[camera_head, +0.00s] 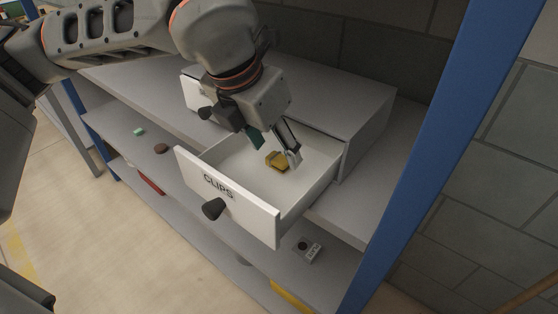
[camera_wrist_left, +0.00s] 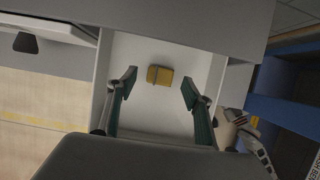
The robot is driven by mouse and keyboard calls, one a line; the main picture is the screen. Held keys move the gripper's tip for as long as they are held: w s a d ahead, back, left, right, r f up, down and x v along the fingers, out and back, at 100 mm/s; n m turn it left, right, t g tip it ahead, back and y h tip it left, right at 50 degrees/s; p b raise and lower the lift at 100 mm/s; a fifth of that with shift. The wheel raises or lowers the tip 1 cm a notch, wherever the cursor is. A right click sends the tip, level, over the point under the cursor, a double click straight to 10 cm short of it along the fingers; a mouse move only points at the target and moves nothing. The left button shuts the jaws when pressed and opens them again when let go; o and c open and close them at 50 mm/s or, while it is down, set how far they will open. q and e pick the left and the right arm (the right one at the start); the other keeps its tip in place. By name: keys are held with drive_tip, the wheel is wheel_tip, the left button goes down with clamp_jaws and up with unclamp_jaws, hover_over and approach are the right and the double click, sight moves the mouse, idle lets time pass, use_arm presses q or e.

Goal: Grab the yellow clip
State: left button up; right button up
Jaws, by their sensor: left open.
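The yellow clip (camera_head: 278,160) lies on the white floor of the open drawer marked CLIPS (camera_head: 226,193). In the left wrist view the yellow clip (camera_wrist_left: 160,75) lies ahead of the fingertips, roughly midway between their lines. My left gripper (camera_head: 274,148) reaches down over the drawer from above, its fingers spread near the clip. In the left wrist view the left gripper (camera_wrist_left: 158,84) is open and empty, with free space on both sides of the clip.
The drawer walls stand close around the gripper. A second drawer front (camera_head: 194,93) is at the left of the grey cabinet (camera_head: 362,112). A blue post (camera_head: 420,130) rises at the right. Lower shelves hold a green item (camera_head: 139,131), a brown item (camera_head: 161,148) and a small grey box (camera_head: 307,250).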

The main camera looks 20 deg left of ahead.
sight(277, 161)
use_arm(q)
drive_tip(key=x, duration=0.2)
drive_tip(key=shift+w+d+f, duration=0.1)
drive_tip(key=shift+w+f, duration=0.05)
drive_tip(key=shift+f, duration=0.15)
drive_tip(key=c, duration=0.9)
drive_tip(key=shift+r, duration=0.1)
